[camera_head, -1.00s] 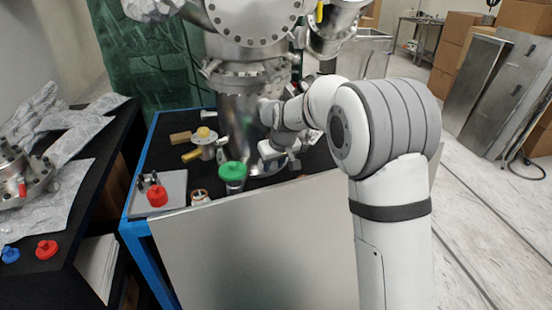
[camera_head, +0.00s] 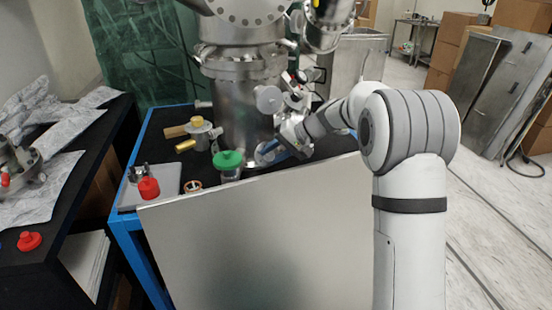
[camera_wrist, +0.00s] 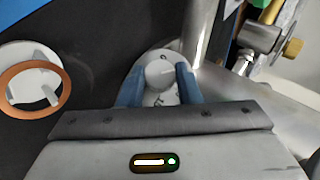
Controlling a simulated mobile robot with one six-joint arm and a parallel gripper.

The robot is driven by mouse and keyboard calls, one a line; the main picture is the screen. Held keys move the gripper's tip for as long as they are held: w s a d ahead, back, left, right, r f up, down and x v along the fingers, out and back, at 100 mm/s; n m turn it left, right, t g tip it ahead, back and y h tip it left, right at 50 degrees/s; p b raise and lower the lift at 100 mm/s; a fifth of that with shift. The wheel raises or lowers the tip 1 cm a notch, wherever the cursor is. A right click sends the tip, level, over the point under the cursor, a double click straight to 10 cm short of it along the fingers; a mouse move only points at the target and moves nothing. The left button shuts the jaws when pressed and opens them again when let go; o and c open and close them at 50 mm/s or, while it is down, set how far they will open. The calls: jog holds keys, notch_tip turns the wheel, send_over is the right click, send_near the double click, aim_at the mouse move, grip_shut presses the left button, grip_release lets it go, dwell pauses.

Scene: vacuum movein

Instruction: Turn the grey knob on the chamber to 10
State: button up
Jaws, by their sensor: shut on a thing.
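The steel chamber (camera_head: 240,122) stands upright on the black table. In the wrist view, the grey knob (camera_wrist: 160,73) is round and sits on a pale dial plate (camera_wrist: 163,56) with small dark marks; I cannot read a setting. My gripper (camera_wrist: 159,86) has its two blue fingers on either side of the knob, shut on it. In the head view, my gripper (camera_head: 272,149) is low at the chamber's front right, and the knob is mostly hidden by the fingers.
A green-capped part (camera_head: 228,160), a red knob (camera_head: 148,188) on a grey plate and a brass-ended fitting (camera_head: 197,134) lie left of the gripper. A copper ring (camera_wrist: 32,88) shows left in the wrist view. Bare floor lies right.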

jog(key=shift+w+d+m+y+b, duration=0.15)
jog(key=shift+m+y+b, duration=0.3)
jog(key=shift+m+y, duration=0.2)
jog(key=shift+r, duration=0.1)
jog(key=o, duration=1)
jog(key=shift+c, duration=0.2)
jog(key=p+v, duration=0.1)
jog(key=v, duration=0.6)
jog(key=shift+d, duration=0.35)
